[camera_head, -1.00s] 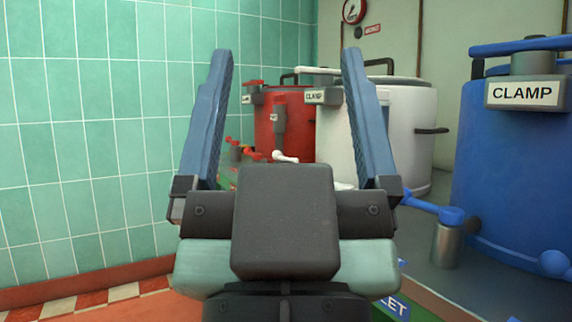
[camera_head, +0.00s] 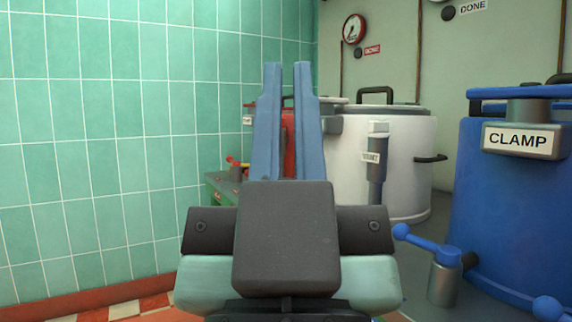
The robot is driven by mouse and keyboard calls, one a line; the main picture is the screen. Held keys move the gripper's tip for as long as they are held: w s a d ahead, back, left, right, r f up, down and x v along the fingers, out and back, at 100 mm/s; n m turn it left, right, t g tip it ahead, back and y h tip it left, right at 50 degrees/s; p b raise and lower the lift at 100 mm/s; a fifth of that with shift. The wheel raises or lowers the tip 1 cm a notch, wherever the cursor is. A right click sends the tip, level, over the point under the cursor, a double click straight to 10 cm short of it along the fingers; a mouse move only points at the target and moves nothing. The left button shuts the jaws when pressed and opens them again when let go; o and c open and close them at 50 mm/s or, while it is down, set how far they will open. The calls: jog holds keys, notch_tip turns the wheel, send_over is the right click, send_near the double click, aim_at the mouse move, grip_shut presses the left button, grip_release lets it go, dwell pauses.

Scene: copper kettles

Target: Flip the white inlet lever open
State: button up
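My gripper (camera_head: 288,68) points away from me, its two blue fingers drawn close together. A narrow gap shows between them, with red behind it, and I see nothing held there. The white kettle (camera_head: 400,165) stands behind and to the right of the fingers. A grey upright fitting with a white top (camera_head: 377,150) and a small label stands at its front; the label is too blurred to read surely. The white inlet lever cannot be made out; my fingers and gripper body cover the area left of the white kettle's base.
The blue kettle (camera_head: 515,205) with its CLAMP label and blue lever (camera_head: 425,240) stands close on the right. The red kettle (camera_head: 288,140) is mostly hidden behind my fingers. A green tiled wall (camera_head: 100,140) closes off the left. A round gauge (camera_head: 354,28) hangs at the back.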

notch_tip(320, 180, up, 66)
jog(key=p, duration=6.4)
jog(key=shift+r, duration=0.1)
grip_shut()
jog(key=shift+w, duration=0.1)
